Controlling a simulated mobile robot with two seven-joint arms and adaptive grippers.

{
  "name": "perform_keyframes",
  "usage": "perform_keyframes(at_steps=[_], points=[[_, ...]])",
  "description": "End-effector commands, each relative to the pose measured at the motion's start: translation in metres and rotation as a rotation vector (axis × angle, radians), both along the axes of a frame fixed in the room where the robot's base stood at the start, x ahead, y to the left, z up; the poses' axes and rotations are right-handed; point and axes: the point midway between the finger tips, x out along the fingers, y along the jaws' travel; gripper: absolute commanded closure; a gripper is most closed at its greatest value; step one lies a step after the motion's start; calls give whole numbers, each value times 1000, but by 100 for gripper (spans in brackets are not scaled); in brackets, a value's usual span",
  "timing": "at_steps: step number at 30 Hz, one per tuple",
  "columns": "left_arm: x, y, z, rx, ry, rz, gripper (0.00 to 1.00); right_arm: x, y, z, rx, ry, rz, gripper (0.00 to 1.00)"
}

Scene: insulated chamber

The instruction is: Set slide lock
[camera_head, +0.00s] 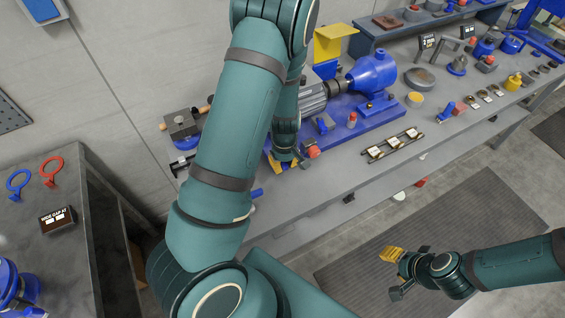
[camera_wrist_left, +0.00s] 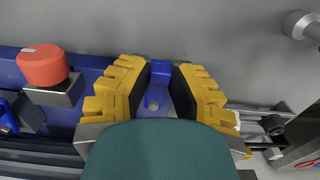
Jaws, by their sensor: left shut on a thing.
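My left gripper (camera_head: 284,162) reaches down to the front edge of the blue machine base (camera_head: 365,123) on the long bench. In the left wrist view its two ridged yellow fingers (camera_wrist_left: 160,92) are shut on a small blue upright part (camera_wrist_left: 160,72), which looks like the slide lock. A round fastener shows on the blue surface between the fingers. My green wrist housing hides the lower middle of that view. My right gripper (camera_head: 392,272) hangs over the floor mat, away from the bench; its finger gap is unclear.
A red knob on a grey block (camera_wrist_left: 52,72) stands left of the fingers in the wrist view. A motor (camera_head: 372,70), a rack of small parts (camera_head: 394,146) and several instruments crowd the bench. A dark side table (camera_head: 88,215) stands left. The floor mat (camera_head: 450,225) is clear.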

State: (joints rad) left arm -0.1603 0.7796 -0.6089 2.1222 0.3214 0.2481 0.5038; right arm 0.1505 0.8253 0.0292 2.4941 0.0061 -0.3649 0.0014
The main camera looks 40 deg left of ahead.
Motion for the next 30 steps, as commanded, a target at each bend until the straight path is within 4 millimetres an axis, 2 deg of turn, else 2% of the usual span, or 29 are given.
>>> perform_keyframes(at_steps=[15,16,18,26,30], points=[[0,-1,-1,-1,3,18,100,0,0,1,0,0,0,53],[0,-1,-1,-1,3,18,66,0,0,1,0,0,0,53],[0,-1,-1,-1,3,18,47,0,0,1,0,0,0,53],[1,-1,0,0,1,17,47,0,0,1,0,0,0,53],[1,-1,6,0,-1,16,47,0,0,1,0,0,0,53]])
